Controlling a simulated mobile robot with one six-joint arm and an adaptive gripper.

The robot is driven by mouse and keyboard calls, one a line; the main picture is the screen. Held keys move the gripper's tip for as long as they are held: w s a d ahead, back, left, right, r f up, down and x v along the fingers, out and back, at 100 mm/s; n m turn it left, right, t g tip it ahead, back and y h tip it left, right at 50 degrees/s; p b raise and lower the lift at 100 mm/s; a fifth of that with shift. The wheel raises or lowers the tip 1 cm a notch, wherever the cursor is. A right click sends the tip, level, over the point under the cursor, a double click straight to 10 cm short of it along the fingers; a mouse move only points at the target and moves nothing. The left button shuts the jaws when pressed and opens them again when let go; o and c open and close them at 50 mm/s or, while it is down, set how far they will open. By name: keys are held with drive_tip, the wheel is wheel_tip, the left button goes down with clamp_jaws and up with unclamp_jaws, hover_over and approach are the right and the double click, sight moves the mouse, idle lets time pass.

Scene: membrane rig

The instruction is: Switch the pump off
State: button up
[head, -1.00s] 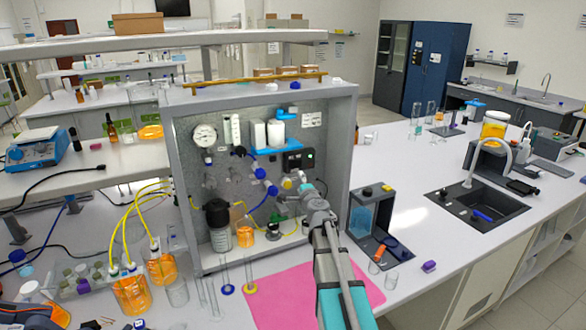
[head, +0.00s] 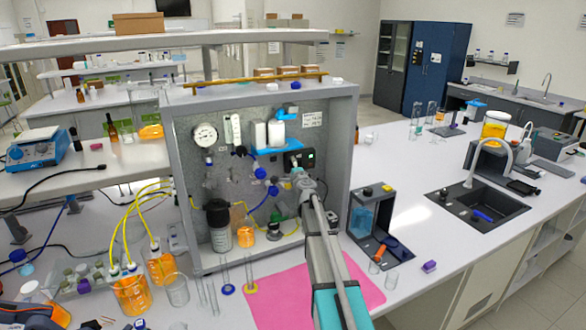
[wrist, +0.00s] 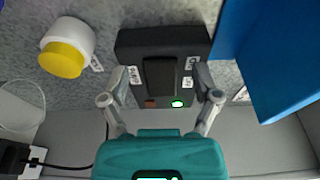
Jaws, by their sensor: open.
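The pump's black control box (wrist: 185,45) is on the grey back panel of the rig; it also shows in the head view (head: 308,155). In the wrist view a dark raised switch (wrist: 160,78) stands out from it, with small labels beside it that I cannot read surely. A green lamp (wrist: 178,104) is lit, next to a dull reddish one (wrist: 150,104). My gripper (wrist: 161,80) is open, its fingers on either side of the switch. I cannot tell whether they touch it. In the head view my gripper (head: 298,177) is just below the box and partly covers it.
A blue holder (wrist: 275,55) is close on the right in the wrist view. A white fitting with a yellow cap (wrist: 64,58) is on the left. The rig's grey frame (head: 345,150) encloses the workspace. Bottles and an orange-filled beaker (head: 245,237) stand below.

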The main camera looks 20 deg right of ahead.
idle(0.3)
clamp_jaws()
drive_tip(key=shift+d+n+y, duration=0.1)
drive_tip(key=shift+n+y, duration=0.2)
drive_tip(key=shift+y, duration=0.2)
drive_tip(key=shift+s+d+n+y, duration=0.1)
drive_tip(key=shift+d+n+y, duration=0.1)
drive_tip(key=shift+n+y, duration=1.1)
drive_tip(key=shift+s+d+n+y, duration=0.15)
drive_tip(key=shift+n+y, duration=0.55)
drive_tip(key=shift+y, duration=1.1)
unclamp_jaws()
